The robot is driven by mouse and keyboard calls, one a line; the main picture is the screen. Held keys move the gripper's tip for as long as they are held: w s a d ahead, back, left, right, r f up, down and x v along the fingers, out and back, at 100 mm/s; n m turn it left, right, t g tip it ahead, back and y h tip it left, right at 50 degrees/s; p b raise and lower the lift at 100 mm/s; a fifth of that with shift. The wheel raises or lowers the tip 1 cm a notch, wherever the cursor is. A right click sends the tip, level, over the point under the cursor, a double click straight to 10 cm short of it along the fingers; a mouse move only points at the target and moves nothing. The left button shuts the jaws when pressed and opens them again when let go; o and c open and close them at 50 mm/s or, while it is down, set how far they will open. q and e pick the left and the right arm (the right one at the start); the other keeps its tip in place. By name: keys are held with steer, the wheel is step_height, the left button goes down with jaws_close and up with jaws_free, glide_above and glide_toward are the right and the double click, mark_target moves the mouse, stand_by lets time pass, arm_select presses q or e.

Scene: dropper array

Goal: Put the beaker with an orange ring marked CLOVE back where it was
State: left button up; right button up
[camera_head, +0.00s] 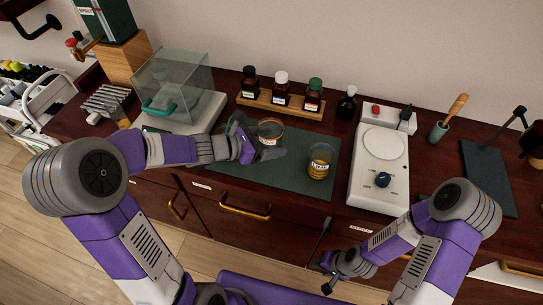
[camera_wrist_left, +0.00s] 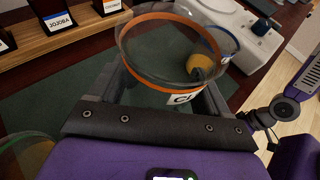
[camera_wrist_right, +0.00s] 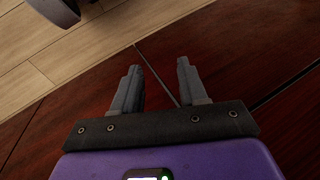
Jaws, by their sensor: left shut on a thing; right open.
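The beaker with an orange ring (camera_head: 270,127) is over the green mat at the back middle in the head view. My left gripper (camera_head: 257,142) is shut around its side. In the left wrist view the orange-rimmed beaker (camera_wrist_left: 150,45) is upright between the fingers, and its label shows only "CL"; the rest is hidden. I cannot tell whether its base touches the mat. A second beaker (camera_head: 320,162), with amber contents and a label, stands on the mat to the right. My right gripper (camera_head: 327,271) is open and empty at the counter's front edge; its fingers also show in the right wrist view (camera_wrist_right: 158,72).
The green mat (camera_head: 245,188) has bare room in front. A wooden rack (camera_head: 262,103) with several bottles stands behind it. A glass-covered balance (camera_head: 170,85) is on the left, a white hotplate device (camera_head: 378,180) on the right. A dark bottle (camera_head: 346,104) stands behind.

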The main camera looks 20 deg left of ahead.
mark_target(270, 164)
arm_select(q)
steer(key=shift+s+f+b, duration=0.2)
steer(key=shift+f+b, duration=0.1)
steer(key=shift+f, duration=0.95)
steer(key=shift+f+b, duration=0.75)
steer(key=shift+f, duration=1.2)
steer(key=shift+f, duration=0.1)
steer(key=o, duration=0.9)
steer(key=shift+f, duration=0.1)
steer(key=o, duration=0.4)
steer(key=shift+o, duration=0.2)
steer(key=shift+a+r, duration=0.15)
steer(key=shift+r, duration=0.2)
steer(key=p+v, duration=0.3)
steer(key=v, duration=0.8)
steer(key=shift+s+a, duration=0.2)
steer(key=shift+s, duration=0.1)
